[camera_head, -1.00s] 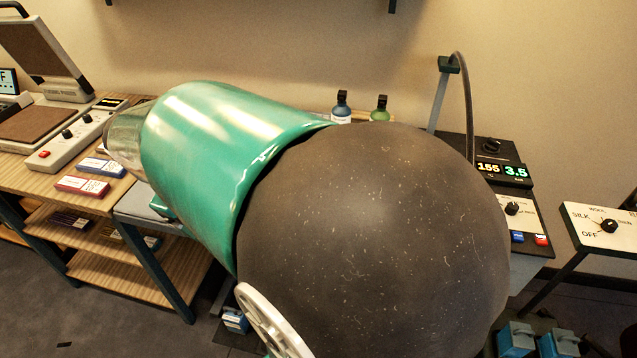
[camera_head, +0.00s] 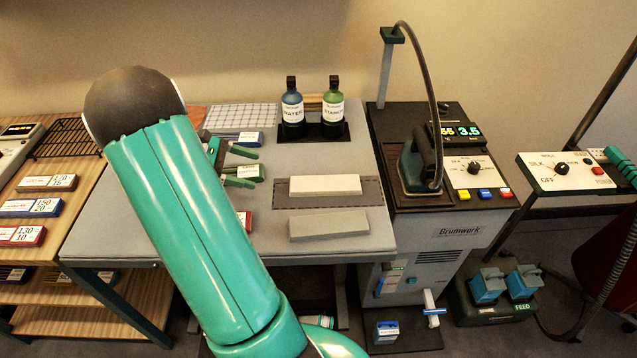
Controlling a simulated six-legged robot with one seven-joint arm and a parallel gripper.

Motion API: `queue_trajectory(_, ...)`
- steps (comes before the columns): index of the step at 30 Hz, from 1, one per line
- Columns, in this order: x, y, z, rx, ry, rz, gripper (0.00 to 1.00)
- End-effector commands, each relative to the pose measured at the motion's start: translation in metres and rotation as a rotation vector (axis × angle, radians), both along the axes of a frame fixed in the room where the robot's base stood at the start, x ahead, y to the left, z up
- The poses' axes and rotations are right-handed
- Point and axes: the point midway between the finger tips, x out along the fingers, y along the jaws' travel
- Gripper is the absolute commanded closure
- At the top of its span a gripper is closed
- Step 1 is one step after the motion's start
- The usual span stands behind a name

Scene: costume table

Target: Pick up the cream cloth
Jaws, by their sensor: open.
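A cream, flat, rectangular piece (camera_head: 325,185), which looks like the folded cream cloth, lies on a dark grey mat (camera_head: 372,190) on the pale grey table. My gripper (camera_head: 256,169) shows as two green fingers just right of my large green arm link. The fingers are apart and point right, to the left of the cream cloth and clear of it. The rest of the gripper is hidden behind my arm.
A grey folded piece (camera_head: 328,227) lies just in front of the mat. Blue (camera_head: 292,108) and green (camera_head: 333,108) bottles stand behind it. An iron (camera_head: 416,165) with an arched hose is at right. Labelled boxes (camera_head: 249,138) lie near my gripper.

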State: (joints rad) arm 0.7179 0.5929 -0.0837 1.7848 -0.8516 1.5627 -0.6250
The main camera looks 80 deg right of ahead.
Motion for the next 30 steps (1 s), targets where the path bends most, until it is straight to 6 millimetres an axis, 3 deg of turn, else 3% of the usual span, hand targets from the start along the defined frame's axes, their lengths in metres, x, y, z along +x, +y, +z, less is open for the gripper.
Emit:
queue_trajectory(8, -0.022, -0.014, -0.011, 0.018, 0.057, -0.011, 0.18)
queue_trajectory(18, -0.078, -0.026, -0.035, 0.019, 0.054, -0.011, 0.18)
queue_trajectory(26, -0.096, -0.03, -0.044, 0.019, 0.053, -0.009, 0.18)
queue_trajectory(30, -0.114, -0.031, -0.053, 0.019, 0.054, -0.012, 0.18)
